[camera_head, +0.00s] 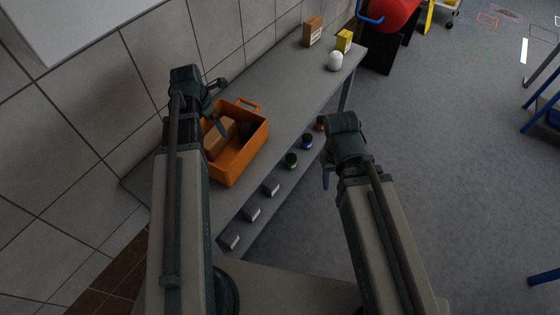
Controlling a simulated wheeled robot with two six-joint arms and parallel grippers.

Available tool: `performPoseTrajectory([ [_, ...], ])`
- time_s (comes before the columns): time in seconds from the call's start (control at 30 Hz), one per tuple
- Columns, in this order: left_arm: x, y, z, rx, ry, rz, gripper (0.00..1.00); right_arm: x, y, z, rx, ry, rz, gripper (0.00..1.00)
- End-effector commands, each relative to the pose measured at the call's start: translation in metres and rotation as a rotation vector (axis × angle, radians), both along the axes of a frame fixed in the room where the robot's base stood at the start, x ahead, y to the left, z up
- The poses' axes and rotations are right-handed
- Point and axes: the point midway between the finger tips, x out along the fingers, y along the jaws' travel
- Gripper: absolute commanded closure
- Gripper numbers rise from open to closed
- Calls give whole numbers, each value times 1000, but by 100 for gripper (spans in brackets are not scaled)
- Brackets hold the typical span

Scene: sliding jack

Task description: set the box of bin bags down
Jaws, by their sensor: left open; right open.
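Which item is the box of bin bags I cannot tell, as no label is readable. A brown box (218,141) lies tilted inside the orange crate (243,158) on the grey bench, beside a dark round item. Another brown box (313,31) and a small yellow box (344,40) stand at the bench's far end. My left gripper (219,104) is open over the crate's left rim, close above the brown box and holding nothing that I can see. My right gripper (326,168) is open and empty off the bench's front edge; its arm partly hides it.
A white rounded item (335,61) stands by the yellow box. The grey bench (283,75) is clear between crate and far end. Several small jars and grey blocks line a lower ledge in front. A tiled wall is at left, open floor at right.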

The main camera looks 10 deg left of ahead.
Motion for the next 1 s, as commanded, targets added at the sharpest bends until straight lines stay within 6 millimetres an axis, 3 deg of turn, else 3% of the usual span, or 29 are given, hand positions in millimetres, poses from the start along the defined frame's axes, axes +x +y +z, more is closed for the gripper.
performPoseTrajectory([
  [0.03,-4,-25,-1,28,6,-153,2,0,0,0,0,0,0,50],
  [0.2,-23,-105,-3,137,29,-808,2,0,0,0,0,0,0,50],
  [0.5,-79,-218,-4,263,61,-1968,2,0,0,0,0,0,0,50],
  [0.73,-119,-265,-4,283,79,-2618,2,0,0,0,0,0,0,50],
  [0.83,-127,-274,-3,282,84,-2772,2,0,0,0,0,0,0,50],
  [1.0,-133,-279,-3,277,87,-2872,2,0,0,0,0,0,0,50],
])
